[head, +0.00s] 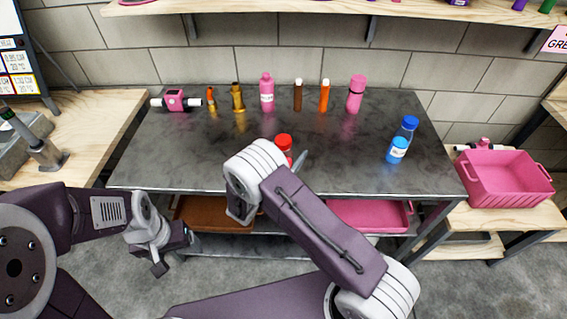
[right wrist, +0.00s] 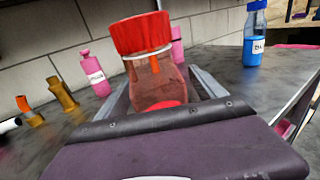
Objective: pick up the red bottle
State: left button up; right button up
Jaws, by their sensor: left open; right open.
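The red bottle (head: 284,143) stands on the dark metal table, partly hidden behind my right arm in the head view. In the right wrist view the bottle (right wrist: 157,87) has a wide red cap and a clear reddish body. My right gripper (right wrist: 160,80) is open, with one finger on each side of the bottle's body. In the head view only a grey finger of the right gripper (head: 303,160) shows beside the bottle. Whether the fingers touch it I cannot tell. My left gripper (head: 172,243) is open and empty, low in front of the table.
Along the table's back stand a pink labelled bottle (head: 267,93), a pink bottle (head: 356,94), brown and orange bottles and a pink device (head: 176,100). A blue bottle (head: 402,140) stands at the right. A pink crate (head: 507,181) sits on the right bench. The table's left front is clear.

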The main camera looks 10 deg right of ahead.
aim_at(289, 141)
grip_shut()
jog(key=shift+r, duration=0.1)
notch_tip(289, 141, up, 4)
jog(key=shift+s+r, duration=0.1)
jog(key=shift+r, duration=0.15)
jog(key=s+d+r, duration=0.6)
jog(key=s+d, duration=0.2)
jog(key=shift+d+r+p, duration=0.15)
jog(key=shift+r+p, duration=0.05)
jog(key=shift+p, duration=0.15)
